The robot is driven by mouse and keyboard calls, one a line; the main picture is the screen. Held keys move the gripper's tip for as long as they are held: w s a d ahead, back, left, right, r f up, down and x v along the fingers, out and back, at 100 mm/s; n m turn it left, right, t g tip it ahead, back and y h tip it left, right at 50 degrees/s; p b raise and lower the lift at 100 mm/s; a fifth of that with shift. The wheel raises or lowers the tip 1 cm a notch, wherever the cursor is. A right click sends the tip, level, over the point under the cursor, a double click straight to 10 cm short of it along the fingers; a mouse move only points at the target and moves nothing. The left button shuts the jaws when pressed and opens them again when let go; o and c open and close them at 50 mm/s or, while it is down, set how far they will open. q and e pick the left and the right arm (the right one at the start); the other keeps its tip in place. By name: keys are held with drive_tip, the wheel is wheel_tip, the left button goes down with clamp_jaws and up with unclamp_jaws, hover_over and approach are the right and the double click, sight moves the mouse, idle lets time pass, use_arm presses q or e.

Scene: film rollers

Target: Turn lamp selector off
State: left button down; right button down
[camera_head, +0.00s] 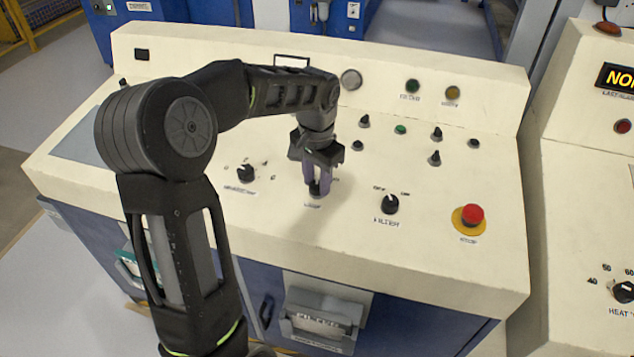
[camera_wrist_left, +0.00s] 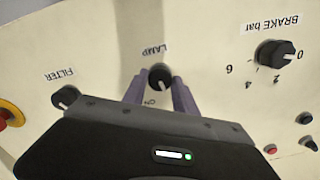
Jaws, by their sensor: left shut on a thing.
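The lamp selector is a small black knob (camera_head: 314,189) on the cream sloping panel, with a label just below it. In the left wrist view the knob (camera_wrist_left: 160,76) sits beside an upside-down LAMP label, and a partly hidden mark shows on its other side. My left gripper (camera_head: 318,186) points down at the panel with its purple fingers on either side of the knob. It is shut on the knob, and the fingers (camera_wrist_left: 160,88) also show around it in the wrist view. The fingers partly hide the knob, so I cannot tell its pointer direction clearly. My right gripper is out of view.
The brake knob (camera_head: 246,173) is left of the lamp knob, and the filter knob (camera_head: 390,204) is right of it. A red stop button (camera_head: 472,215) on a yellow base is farther right. Several small switches (camera_head: 436,134) and lamps are behind. Another console (camera_head: 580,200) stands at right.

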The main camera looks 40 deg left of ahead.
sight(316, 186)
use_arm(q)
drive_tip(key=shift+n+b, duration=0.3)
drive_tip(key=shift+n, duration=1.3)
drive_tip(key=c, duration=1)
unclamp_jaws()
drive_tip(key=r, duration=0.8)
drive_tip(key=shift+s+d, duration=0.1)
drive_tip(key=shift+s, duration=0.1)
